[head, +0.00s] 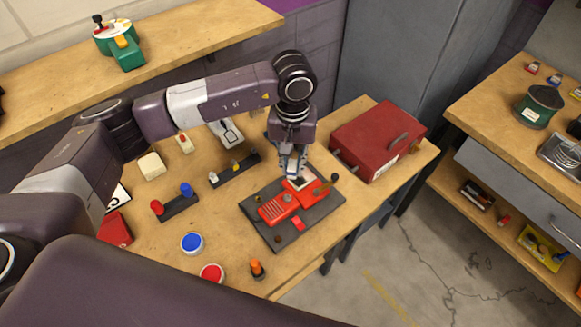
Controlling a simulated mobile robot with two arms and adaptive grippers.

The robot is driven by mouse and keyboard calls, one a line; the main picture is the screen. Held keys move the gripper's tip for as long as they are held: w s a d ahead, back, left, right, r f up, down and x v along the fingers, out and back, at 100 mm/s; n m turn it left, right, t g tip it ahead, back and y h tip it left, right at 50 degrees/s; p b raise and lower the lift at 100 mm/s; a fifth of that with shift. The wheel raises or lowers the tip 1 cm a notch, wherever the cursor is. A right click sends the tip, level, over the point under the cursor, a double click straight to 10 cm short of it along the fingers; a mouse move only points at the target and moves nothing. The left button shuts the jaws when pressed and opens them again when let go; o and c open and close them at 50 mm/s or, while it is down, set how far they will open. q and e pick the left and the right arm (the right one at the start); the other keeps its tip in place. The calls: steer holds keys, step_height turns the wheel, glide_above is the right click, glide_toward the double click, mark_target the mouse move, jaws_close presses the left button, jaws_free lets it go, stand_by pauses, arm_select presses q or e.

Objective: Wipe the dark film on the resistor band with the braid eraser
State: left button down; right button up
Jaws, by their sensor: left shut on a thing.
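My left gripper (292,172) is over the upper part of a red slot-track hand controller (274,210), which lies on a dark board (258,227) on the wooden table. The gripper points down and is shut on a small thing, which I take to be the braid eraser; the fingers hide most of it. A pale patch shows on the controller just below the fingertips. The resistor band and its dark film are too small or too covered to make out. I cannot tell whether the held thing touches the controller. My right gripper is not in view.
A dark red box (362,140) stands right of the board. Left are racks with red and blue knobs (180,207) and with small pieces (235,170). A blue-topped tub (192,243), a red-topped tub (211,273) and an orange-topped piece (257,268) stand in front.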

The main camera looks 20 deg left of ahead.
arm_select(q)
steer(key=shift+r, duration=0.9)
steer(key=shift+r+p, duration=0.3)
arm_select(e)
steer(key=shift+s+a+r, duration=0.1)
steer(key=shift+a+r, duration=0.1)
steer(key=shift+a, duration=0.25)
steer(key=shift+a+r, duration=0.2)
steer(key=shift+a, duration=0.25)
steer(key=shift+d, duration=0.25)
arm_select(q)
steer(key=shift+f, duration=0.1)
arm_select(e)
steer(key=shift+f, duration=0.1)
